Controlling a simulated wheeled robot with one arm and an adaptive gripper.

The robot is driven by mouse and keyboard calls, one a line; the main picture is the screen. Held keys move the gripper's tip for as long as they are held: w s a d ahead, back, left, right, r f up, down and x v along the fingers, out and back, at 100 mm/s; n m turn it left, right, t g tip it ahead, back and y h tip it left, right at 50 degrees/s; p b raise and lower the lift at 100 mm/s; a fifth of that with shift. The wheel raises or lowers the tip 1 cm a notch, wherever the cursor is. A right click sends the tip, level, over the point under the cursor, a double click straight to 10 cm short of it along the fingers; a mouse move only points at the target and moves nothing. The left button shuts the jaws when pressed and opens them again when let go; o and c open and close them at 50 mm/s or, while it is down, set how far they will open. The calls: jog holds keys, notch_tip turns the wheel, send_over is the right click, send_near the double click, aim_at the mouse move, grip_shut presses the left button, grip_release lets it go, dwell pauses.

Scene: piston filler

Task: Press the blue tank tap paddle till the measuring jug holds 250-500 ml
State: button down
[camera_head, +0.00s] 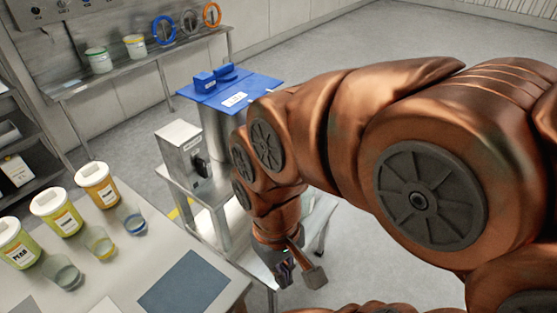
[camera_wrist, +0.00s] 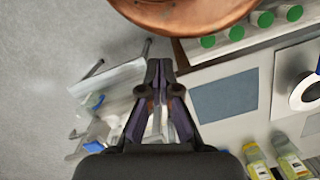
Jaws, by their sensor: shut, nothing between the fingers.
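A steel tank with a blue lid (camera_head: 232,92) stands behind a low metal stand in the head view. The lid bears a white label and blue fittings. My arm covers part of the tank's front, and I cannot make out a tap paddle. I cannot identify the measuring jug in either view. My gripper (camera_head: 284,272) points down beside the near table's right corner. In the wrist view my gripper (camera_wrist: 158,68) is shut and empty, its dark fingers meeting at the tips. Small blue parts (camera_wrist: 95,101) lie left of the fingers there; I cannot tell what they are.
A table (camera_head: 215,298) at lower left holds labelled tubs (camera_head: 97,184), small clear cups (camera_head: 133,221) and a dark mat (camera_head: 185,282). A grey box (camera_head: 181,149) sits on the metal stand. A wall shelf (camera_head: 150,58) stands behind. Open floor lies at the upper right.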

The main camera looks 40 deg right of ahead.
jog(key=w+d+r+m+t+b, duration=0.1)
jog(key=w+d+r+m+b, duration=0.2)
jog(key=w, duration=0.7)
jog(key=w+d+r+m+b, duration=0.1)
jog(key=w+d+m+b, duration=0.3)
jog(key=w, duration=0.6)
jog(key=w+d+f+m+b, duration=0.1)
jog(key=w+d+m, duration=0.2)
jog(key=w+d, duration=0.3)
jog(key=w+d+f+m+b, duration=0.1)
jog(key=w+d+m+b, duration=0.1)
jog(key=w+d+m, duration=0.2)
jog(key=w+d, duration=0.3)
jog(key=d, duration=0.5)
jog(key=shift+d+t, duration=0.2)
jog(key=shift+t, duration=0.2)
jog(key=shift+f, duration=0.1)
jog(key=shift+w+f+p, duration=0.1)
jog(key=shift+f+p, duration=0.5)
jog(key=shift+f, duration=6.4)
